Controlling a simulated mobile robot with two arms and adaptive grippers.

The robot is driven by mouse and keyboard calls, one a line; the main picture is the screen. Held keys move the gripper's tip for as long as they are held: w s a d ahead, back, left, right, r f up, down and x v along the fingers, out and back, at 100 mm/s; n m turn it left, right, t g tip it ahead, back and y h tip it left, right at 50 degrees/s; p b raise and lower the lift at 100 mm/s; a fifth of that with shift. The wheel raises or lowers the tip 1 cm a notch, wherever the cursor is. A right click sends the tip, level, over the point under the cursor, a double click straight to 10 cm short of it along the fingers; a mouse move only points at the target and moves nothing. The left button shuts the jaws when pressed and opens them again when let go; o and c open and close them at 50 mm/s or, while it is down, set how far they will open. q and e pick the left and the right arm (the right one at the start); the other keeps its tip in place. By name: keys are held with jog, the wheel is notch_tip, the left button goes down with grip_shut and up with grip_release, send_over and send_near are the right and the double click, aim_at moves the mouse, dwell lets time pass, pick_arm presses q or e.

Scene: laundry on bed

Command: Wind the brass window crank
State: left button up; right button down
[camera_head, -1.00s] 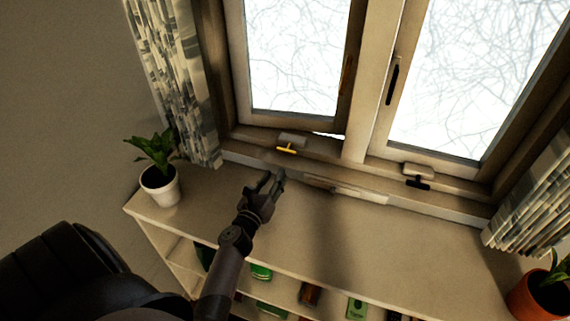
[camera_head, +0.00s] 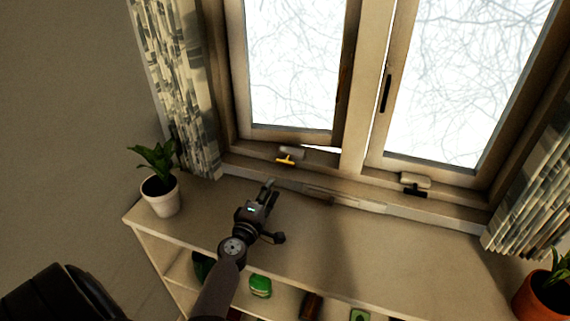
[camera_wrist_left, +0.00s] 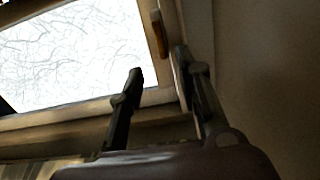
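The brass window crank (camera_head: 286,160) is a small yellow handle on a grey housing (camera_head: 292,152) on the sill below the left window sash (camera_head: 290,136). That sash stands slightly ajar, with a bright gap at its lower right corner. My left gripper (camera_head: 268,187) is just in front of and below the crank, apart from it. In the left wrist view its two fingers (camera_wrist_left: 158,62) are spread with nothing between them. The crank is not visible in that view. My right gripper is not in view.
A second, black crank (camera_head: 413,190) sits under the right window. A white potted plant (camera_head: 161,195) stands left on the shelf top (camera_head: 330,245), an orange pot (camera_head: 540,296) at the right. Curtains (camera_head: 180,90) hang at both sides. The middle of the shelf top is clear.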

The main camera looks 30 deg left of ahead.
aim_at(284, 165)
pick_arm(q)
jog(key=b+x, duration=0.2)
jog(key=x, duration=1.1)
jog(key=shift+w+a+f, duration=0.1)
jog(key=shift+w+a, duration=0.05)
jog(key=shift+w, duration=0.05)
jog(key=shift+c, duration=0.4)
grip_shut()
